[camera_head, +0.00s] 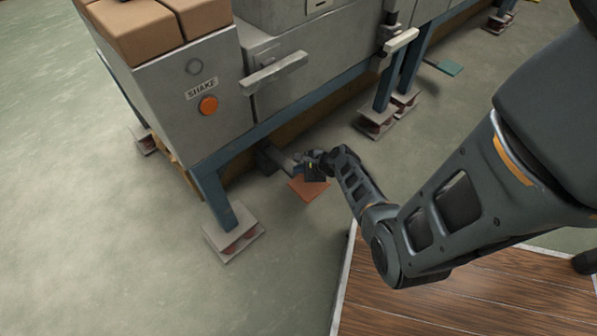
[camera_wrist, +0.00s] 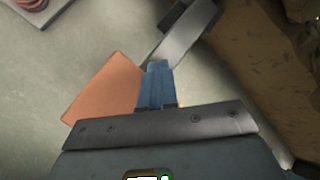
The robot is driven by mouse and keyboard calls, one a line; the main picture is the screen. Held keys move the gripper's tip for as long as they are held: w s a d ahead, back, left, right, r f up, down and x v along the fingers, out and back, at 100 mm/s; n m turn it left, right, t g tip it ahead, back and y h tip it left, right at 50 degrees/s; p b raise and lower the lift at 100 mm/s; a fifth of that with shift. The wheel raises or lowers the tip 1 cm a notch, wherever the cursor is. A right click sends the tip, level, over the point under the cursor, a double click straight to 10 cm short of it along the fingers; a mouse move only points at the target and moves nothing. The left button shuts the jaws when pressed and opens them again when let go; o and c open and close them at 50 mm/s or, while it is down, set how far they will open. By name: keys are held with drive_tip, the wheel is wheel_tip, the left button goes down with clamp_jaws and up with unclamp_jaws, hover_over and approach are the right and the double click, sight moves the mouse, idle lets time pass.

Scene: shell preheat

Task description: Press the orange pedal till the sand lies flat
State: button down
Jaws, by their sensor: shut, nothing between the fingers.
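The orange pedal (camera_head: 309,189) is a flat plate low by the floor, under the front of the grey machine. It also shows in the wrist view (camera_wrist: 98,92), with a grey metal lever arm (camera_wrist: 184,40) running back from it. My gripper (camera_head: 314,168) reaches down over the pedal's back part. In the wrist view its blue-grey fingers (camera_wrist: 157,82) are shut and empty, beside the lever and over the pedal's right part. I cannot tell whether the fingertips touch the pedal. No sand is visible in either view.
The machine (camera_head: 200,95) has an orange button (camera_head: 208,105) under a SHAKE label. Brown blocks (camera_head: 140,30) sit on top. Its blue legs stand on grey foot pads (camera_head: 234,232). A green pedal (camera_head: 444,67) lies further right. A wooden platform (camera_head: 450,300) is at the bottom right.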

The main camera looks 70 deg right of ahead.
sight(302, 176)
drive_tip(key=shift+s+a+f+b, duration=0.1)
drive_tip(key=shift+f+b, duration=0.7)
drive_tip(key=shift+f, duration=0.4)
idle(0.8)
drive_tip(key=shift+s+a+f+b, duration=0.1)
drive_tip(key=shift+f+b, duration=0.15)
drive_tip(key=shift+f, duration=0.15)
drive_tip(key=shift+s+a+f+b, duration=0.1)
drive_tip(key=shift+f+b, duration=0.1)
drive_tip(key=shift+f, duration=0.2)
idle(0.7)
drive_tip(key=shift+r, duration=0.1)
drive_tip(key=shift+r+p, duration=2.25)
drive_tip(key=shift+p, duration=0.15)
drive_tip(key=shift+w+d+r+p, duration=0.2)
drive_tip(key=shift+r+p, duration=0.25)
drive_tip(key=shift+r, duration=0.2)
drive_tip(key=r+p, duration=0.5)
drive_tip(key=shift+w+d, duration=0.1)
drive_tip(key=shift+w, duration=0.1)
idle(0.7)
